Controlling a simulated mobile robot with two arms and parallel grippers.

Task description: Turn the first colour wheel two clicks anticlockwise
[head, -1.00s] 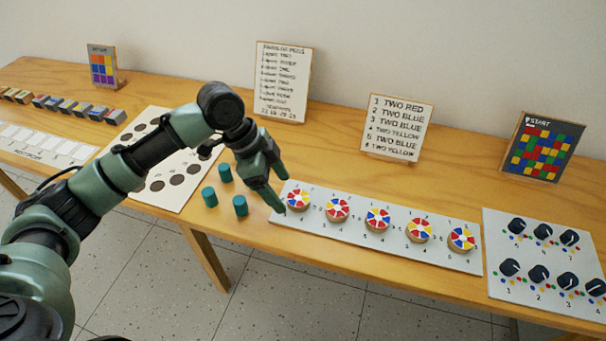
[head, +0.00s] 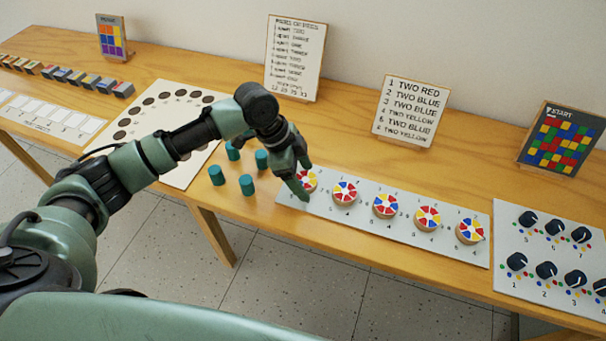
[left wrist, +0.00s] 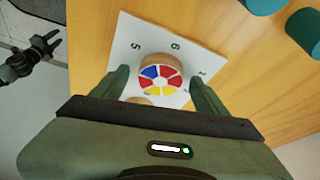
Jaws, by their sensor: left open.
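The first colour wheel (head: 309,180), a round wooden disc with red, yellow, blue and white sectors, is at the left end of a row of several wheels on a pale board (head: 372,240). My left gripper (head: 303,188) is over it, pointing down, and partly hides it. In the left wrist view the wheel (left wrist: 160,78) shows between the two spread fingers of the left gripper (left wrist: 166,92), with a gap on both sides. The numbers 5, 6 and 1 show around it. My right gripper (left wrist: 50,42) appears small at the left of that view, fingers apart, over the floor.
Several teal cylinders (head: 247,185) stand just left of the wheel board. A card reading "TWO RED, TWO BLUE" (head: 410,110) stands behind the wheels. A board with black knobs (head: 507,230) lies to the right. The table's front edge runs close below the wheel board.

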